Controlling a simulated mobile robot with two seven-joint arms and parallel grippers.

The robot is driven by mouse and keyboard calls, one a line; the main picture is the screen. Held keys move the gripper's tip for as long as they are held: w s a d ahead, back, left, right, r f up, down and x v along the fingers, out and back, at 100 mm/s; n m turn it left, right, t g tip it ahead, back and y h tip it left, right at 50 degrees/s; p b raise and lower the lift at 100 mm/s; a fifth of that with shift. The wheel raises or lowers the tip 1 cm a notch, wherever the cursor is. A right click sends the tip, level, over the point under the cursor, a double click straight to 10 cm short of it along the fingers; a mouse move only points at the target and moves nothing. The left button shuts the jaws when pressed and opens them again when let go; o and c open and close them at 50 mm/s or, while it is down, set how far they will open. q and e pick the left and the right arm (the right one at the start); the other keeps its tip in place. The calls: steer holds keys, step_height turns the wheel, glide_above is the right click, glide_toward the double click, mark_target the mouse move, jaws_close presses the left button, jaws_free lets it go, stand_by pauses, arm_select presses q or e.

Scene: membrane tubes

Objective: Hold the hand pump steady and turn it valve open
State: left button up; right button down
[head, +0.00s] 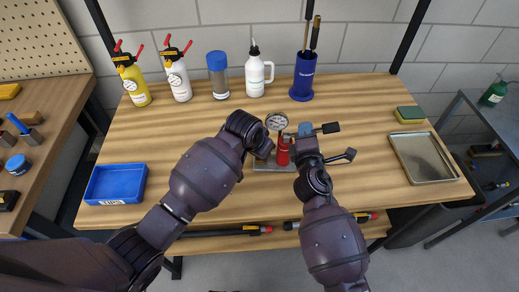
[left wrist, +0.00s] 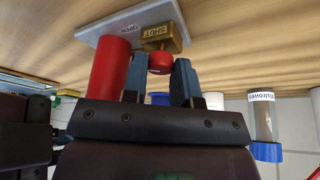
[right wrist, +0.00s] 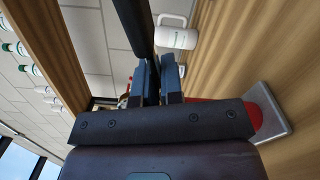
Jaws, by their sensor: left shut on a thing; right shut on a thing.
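The hand pump stands mid-table, with a red cylinder (head: 283,152), a round gauge (head: 277,121) and a pale base plate (head: 288,168). In the left wrist view, its red valve knob (left wrist: 161,62) sits on a brass block (left wrist: 166,38) marked SHUT; the plate (left wrist: 100,28) bears an OPEN label. My left gripper (left wrist: 160,70) is shut on the knob, one finger each side. In the head view my left gripper hides the valve. My right gripper (right wrist: 160,68) is shut on the pump's dark handle (right wrist: 136,25), above and beside the cylinder. The exact grip is partly hidden.
A blue bin (head: 115,184) stands left; a metal tray (head: 424,158) and a sponge (head: 409,114) lie right. Bottles, including a white jug (head: 256,74), and a blue holder (head: 303,77) line the back. The table between pump and tray is clear.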

arm_select(q)
steer(key=shift+n, duration=0.5)
steer(key=o, duration=0.9)
steer(key=shift+o, duration=0.2)
steer(key=v, duration=1.2)
steer(key=shift+s+d, duration=0.15)
